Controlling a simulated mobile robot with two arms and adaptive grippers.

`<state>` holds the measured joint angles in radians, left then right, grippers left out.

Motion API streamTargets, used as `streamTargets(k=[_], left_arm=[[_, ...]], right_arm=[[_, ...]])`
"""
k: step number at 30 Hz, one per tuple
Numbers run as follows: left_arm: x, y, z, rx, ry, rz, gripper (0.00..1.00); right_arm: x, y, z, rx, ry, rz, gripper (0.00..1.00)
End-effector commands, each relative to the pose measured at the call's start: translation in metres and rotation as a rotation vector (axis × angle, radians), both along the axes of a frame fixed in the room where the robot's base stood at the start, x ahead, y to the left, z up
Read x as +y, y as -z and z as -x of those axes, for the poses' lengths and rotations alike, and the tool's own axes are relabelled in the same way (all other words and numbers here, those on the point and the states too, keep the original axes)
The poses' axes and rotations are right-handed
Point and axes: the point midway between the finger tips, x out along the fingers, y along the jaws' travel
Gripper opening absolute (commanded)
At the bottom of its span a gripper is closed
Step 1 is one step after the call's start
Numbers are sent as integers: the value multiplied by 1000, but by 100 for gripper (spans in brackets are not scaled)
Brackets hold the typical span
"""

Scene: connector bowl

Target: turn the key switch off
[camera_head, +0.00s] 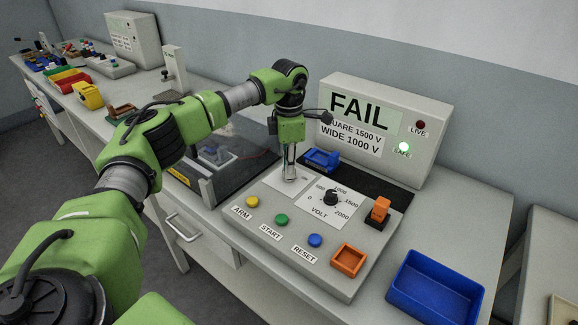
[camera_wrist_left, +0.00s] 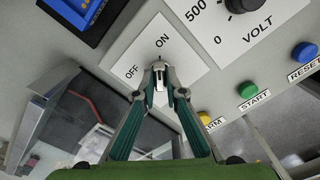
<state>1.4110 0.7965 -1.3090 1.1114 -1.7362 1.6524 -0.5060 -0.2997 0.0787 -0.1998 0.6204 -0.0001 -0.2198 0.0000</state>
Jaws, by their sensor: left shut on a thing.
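The key switch sits on a white plate (camera_wrist_left: 176,48) marked OFF and ON on the sloped grey panel (camera_head: 320,262). My left gripper (camera_head: 290,177) points down at this plate in the head view. In the left wrist view the left gripper (camera_wrist_left: 159,70) has its fingertips closed together on the key (camera_wrist_left: 160,84), a small metal piece between them. The fingers hide most of the key and switch. A dark mark shows on the plate just beyond the fingertips, near the OFF and ON words. My right gripper is not in view.
Beside the plate are the volt dial (camera_head: 331,198) and the yellow (camera_head: 252,202), green (camera_head: 282,219) and blue (camera_head: 315,240) buttons. An orange switch (camera_head: 380,209) stands at right. The tester box (camera_head: 378,128) reads FAIL, with its green SAFE lamp lit. A blue bin (camera_head: 434,287) lies right.

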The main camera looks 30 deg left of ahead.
Motion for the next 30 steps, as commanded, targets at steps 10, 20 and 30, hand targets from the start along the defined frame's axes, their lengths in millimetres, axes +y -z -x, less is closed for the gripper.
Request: streamTargets(k=[10, 20, 30], left_arm=[[0, -2, 0, 1, -262, -1, 0], [0, -2, 0, 0, -577, 0, 0], [0, -2, 0, 0, -899, 0, 0]], right_arm=[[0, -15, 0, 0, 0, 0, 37], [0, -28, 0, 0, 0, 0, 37], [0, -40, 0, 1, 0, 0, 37]])
